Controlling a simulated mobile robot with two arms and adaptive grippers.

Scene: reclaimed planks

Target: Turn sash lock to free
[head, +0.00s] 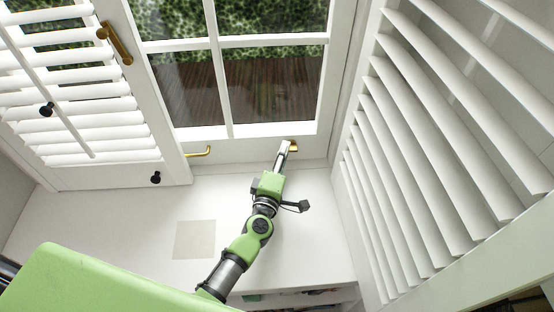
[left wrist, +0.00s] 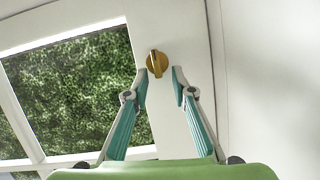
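The sash lock is a small brass turn knob (head: 293,147) on the white window frame, below the right-hand panes. In the left wrist view the brass knob (left wrist: 157,62) shows a raised thumb bar, standing nearly upright in the picture and slightly tilted. My left gripper (head: 284,148) reaches up to the lock. In the left wrist view my left gripper (left wrist: 161,75) is open, with its fingertips apart on either side of the knob's lower end. I cannot tell whether they touch it. My right gripper is not in view.
A brass lever handle (head: 199,152) sits on the frame left of the lock. Louvred shutters stand at left (head: 75,110) and right (head: 440,130). The white sill (head: 120,225) is largely clear, with a beige square (head: 194,239) on it. Shelf edges show below.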

